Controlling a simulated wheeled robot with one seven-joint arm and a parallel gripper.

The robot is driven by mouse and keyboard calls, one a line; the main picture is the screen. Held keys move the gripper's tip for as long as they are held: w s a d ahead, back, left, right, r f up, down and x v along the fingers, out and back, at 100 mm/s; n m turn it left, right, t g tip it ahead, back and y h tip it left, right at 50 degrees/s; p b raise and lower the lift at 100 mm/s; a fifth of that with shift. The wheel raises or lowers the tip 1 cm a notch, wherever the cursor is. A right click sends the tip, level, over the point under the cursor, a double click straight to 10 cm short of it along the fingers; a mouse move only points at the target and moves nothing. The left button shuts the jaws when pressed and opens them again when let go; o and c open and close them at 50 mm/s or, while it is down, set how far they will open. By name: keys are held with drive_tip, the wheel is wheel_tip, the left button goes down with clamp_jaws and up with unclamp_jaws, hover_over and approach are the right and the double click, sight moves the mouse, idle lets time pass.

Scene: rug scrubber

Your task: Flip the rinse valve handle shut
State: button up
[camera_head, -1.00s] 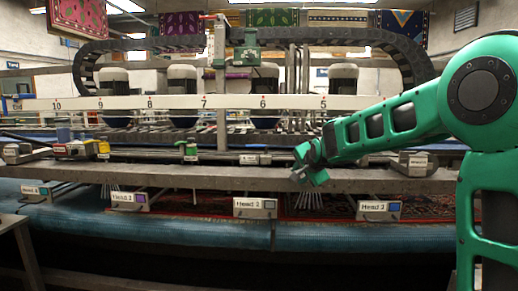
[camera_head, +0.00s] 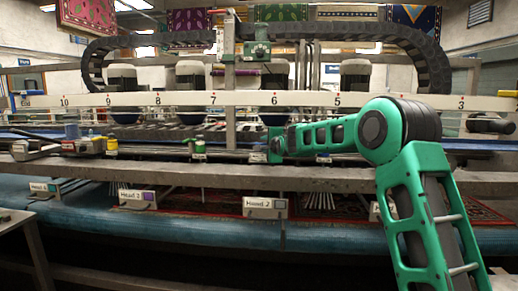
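Several labelled fittings sit along the grey rail of the rug scrubber; their labels are too small to read, so I cannot tell which is the rinse valve. One with a green top (camera_head: 198,147) stands left of my gripper. A white-labelled one (camera_head: 258,157) sits right beside and below my gripper (camera_head: 274,144). Another label (camera_head: 325,158) shows just below my green forearm. My gripper is over the rail at the middle of the picture, pointing away. Its fingers are hidden or too small to tell open from shut. Any handle by it is hidden too.
A white beam (camera_head: 180,99) with numbers runs across behind the rail. Yellow fittings (camera_head: 112,146) sit at the rail's left. Head boxes (camera_head: 265,207) hang below, over a red rug (camera_head: 185,200) and a blue roller (camera_head: 180,229). A bench edge (camera_head: 12,220) is at lower left.

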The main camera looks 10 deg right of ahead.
sight(264, 144)
drive_tip(key=shift+w+a+f, duration=0.1)
drive_tip(key=shift+w+f, duration=0.05)
drive_tip(key=shift+w, duration=0.7)
drive_tip(key=shift+w+f, duration=0.15)
drive_tip(key=shift+w, duration=0.7)
